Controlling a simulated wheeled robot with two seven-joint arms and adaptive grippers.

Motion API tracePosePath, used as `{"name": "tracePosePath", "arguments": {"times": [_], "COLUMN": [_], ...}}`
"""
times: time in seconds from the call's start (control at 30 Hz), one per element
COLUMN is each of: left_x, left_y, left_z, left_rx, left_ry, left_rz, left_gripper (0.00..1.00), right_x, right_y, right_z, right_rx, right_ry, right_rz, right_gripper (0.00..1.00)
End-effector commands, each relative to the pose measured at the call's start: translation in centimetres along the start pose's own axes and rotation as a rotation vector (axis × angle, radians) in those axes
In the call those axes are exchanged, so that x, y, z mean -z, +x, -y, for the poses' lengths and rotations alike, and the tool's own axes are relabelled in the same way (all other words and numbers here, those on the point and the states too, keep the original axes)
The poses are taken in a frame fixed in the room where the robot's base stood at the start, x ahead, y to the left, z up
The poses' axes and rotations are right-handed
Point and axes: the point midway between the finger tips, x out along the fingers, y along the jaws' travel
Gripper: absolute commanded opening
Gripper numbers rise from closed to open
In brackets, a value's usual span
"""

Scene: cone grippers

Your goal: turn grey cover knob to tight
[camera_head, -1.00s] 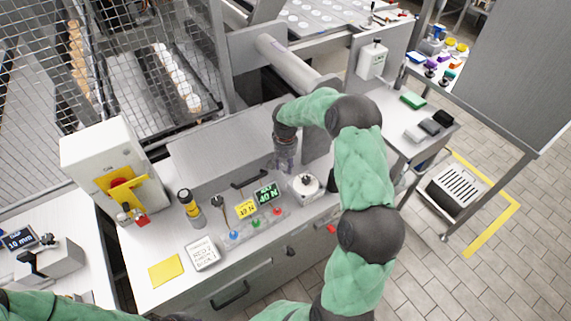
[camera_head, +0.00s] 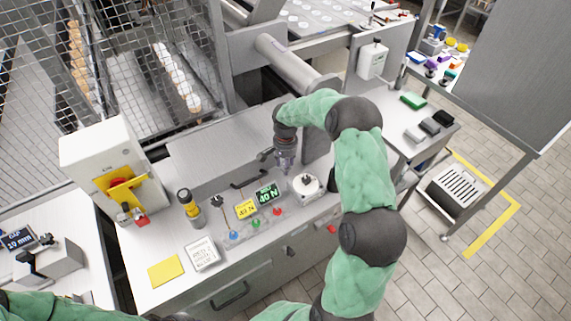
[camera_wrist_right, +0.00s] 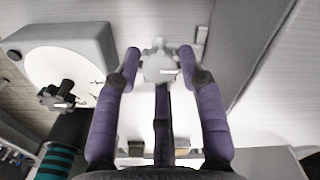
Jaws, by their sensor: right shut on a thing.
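The grey cover knob (camera_wrist_right: 160,68) is a pale lobed knob with a small white mark, in the right wrist view. The purple fingers of my right gripper (camera_wrist_right: 161,72) are closed around it. In the head view my right gripper (camera_head: 284,160) points down at the front of the long grey cover (camera_head: 215,145), and it hides the knob there. A yellow display (camera_head: 246,209) and a green display (camera_head: 267,194) stand in front; both seem to read about 40 N. My left gripper is not in view; only part of its arm shows at the bottom left.
A white round dial (camera_head: 306,186) with a black knob (camera_wrist_right: 60,97) is close beside my right gripper. Several small coloured knobs line the panel front. A yellow-topped post (camera_head: 189,203) and a white box with a yellow-and-red switch (camera_head: 110,165) stand left.

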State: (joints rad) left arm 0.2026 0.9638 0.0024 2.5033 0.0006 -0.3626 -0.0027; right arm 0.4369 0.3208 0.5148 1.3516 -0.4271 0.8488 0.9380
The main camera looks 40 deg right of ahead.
Motion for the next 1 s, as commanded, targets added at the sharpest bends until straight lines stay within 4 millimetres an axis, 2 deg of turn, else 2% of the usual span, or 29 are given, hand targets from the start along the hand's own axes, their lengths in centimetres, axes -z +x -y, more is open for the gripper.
{"name": "tracePosePath", "arguments": {"times": [0.3, 0.33, 0.77, 0.87, 1.0], "left_x": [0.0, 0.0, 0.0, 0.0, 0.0], "left_y": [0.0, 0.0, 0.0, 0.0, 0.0], "left_z": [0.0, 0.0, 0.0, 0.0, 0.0], "left_rx": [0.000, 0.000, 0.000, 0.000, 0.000], "left_ry": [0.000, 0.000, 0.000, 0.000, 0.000], "left_rz": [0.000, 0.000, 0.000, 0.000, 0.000], "left_gripper": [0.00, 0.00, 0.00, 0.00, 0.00], "right_x": [0.1, 0.1, 0.1, 0.1, 0.1], "right_y": [-0.1, -0.1, -0.6, -1.7, -4.3], "right_z": [0.1, 0.1, 0.1, 0.1, 0.1], "right_rx": [0.004, 0.004, 0.002, 0.004, 0.004], "right_ry": [0.003, 0.003, 0.001, 0.001, 0.001], "right_rz": [-0.003, -0.003, -0.002, -0.004, -0.005], "right_gripper": [0.08, 0.49, 0.50, 0.50, 0.50]}}
